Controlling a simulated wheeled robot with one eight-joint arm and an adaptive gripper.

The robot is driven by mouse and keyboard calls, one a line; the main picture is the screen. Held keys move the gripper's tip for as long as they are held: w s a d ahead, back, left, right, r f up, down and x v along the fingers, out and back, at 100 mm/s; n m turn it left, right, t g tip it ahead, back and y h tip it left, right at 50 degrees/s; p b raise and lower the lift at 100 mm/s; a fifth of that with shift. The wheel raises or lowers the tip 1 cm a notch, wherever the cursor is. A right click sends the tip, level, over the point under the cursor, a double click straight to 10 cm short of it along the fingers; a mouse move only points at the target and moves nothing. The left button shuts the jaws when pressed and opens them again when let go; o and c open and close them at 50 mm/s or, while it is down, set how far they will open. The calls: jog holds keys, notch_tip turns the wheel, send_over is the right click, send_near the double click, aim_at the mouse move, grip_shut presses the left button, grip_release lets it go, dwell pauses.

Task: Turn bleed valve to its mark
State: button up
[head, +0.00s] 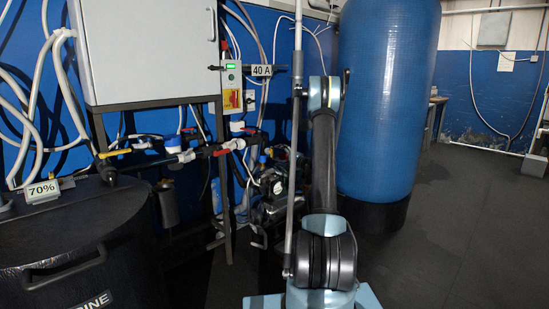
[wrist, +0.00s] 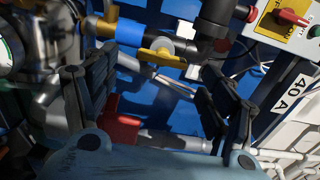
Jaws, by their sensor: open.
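In the wrist view my gripper (wrist: 160,85) is open and empty, with one dark finger at the left and one at the right. A yellow valve handle (wrist: 162,57) on a dark pipe lies across the picture between and beyond the fingertips, with no contact visible. Whether it is the bleed valve I cannot tell, and I cannot make out its mark. In the head view the pipework holds several small valves, among them one with a red handle (head: 238,144).
A grey cabinet (head: 150,50) hangs above the pipes. A black tank (head: 90,250) stands at the left, and a tall blue vessel (head: 385,100) at the right. A 40 A label (wrist: 292,95) and red switch (wrist: 291,17) are near the right finger. Floor at the right is clear.

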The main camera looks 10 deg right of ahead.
jog(key=v, duration=0.6)
jog(key=shift+w, duration=0.1)
